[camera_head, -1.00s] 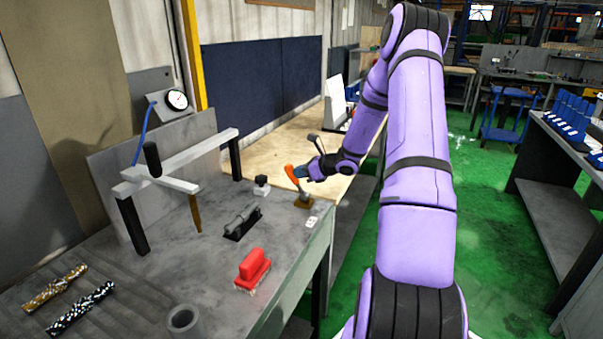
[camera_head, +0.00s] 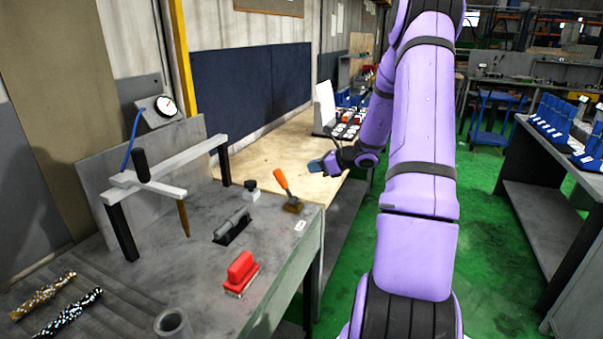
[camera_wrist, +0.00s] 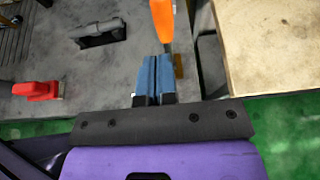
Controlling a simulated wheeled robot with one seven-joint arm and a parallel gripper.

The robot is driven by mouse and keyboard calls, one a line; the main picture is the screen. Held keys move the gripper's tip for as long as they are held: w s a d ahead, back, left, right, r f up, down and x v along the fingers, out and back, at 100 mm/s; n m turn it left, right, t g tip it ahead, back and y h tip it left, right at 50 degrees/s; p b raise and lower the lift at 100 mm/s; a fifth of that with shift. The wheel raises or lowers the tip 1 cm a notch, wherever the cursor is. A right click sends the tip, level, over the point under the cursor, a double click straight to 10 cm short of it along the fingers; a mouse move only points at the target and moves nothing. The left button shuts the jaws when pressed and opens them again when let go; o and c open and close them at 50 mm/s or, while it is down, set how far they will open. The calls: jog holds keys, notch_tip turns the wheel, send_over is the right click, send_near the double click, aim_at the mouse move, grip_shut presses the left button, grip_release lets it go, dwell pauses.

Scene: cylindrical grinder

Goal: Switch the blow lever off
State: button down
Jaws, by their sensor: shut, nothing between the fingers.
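The lever has an orange handle (camera_head: 281,179) on a brown base (camera_head: 293,207) at the grey bench's far right corner. The handle leans up and to the left in the head view. My gripper (camera_head: 314,166) is shut and empty, raised to the right of the lever, with a visible gap between them there. In the wrist view the blue fingertips (camera_wrist: 152,60) are together, just below the orange handle (camera_wrist: 162,22) in the picture. The lever's brown base (camera_wrist: 178,66) shows partly beside them. Whether they touch is unclear from the wrist view alone.
A wooden table (camera_head: 265,155) lies behind.

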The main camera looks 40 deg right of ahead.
jog(key=shift+v, duration=1.6)
jog(key=s+a+r+n+g, duration=0.2)
jog(key=a+r+n, duration=0.3)
jog(key=a, duration=0.4)
jog(key=s+a+r+n+g+y, duration=0.1)
jog(key=s+a+r+n+g, duration=0.15)
jog(key=a+r+n, duration=0.45)
jog(key=s+a+r+n+g, duration=0.1)
jog(key=a+r+n+g, duration=0.25)
jog(key=a, duration=0.65)
jog(key=s+a+r+n+h, duration=0.2)
jog(key=s+a+n, duration=0.1)
jog(key=s+n, duration=0.2)
jog(key=s+a+r+n+h, duration=0.1)
jog(key=s+a+n+h, duration=0.1)
jog(key=s+n, duration=0.3)
jog(key=s+a+r+n+t+h, duration=0.1)
jog(key=s+a+n, duration=0.3)
jog(key=s, duration=0.6)
jog(key=shift+a+r+n+h, duration=0.4)
jog(key=shift+r+n+h, duration=0.1)
jog(key=shift+r+n, duration=0.4)
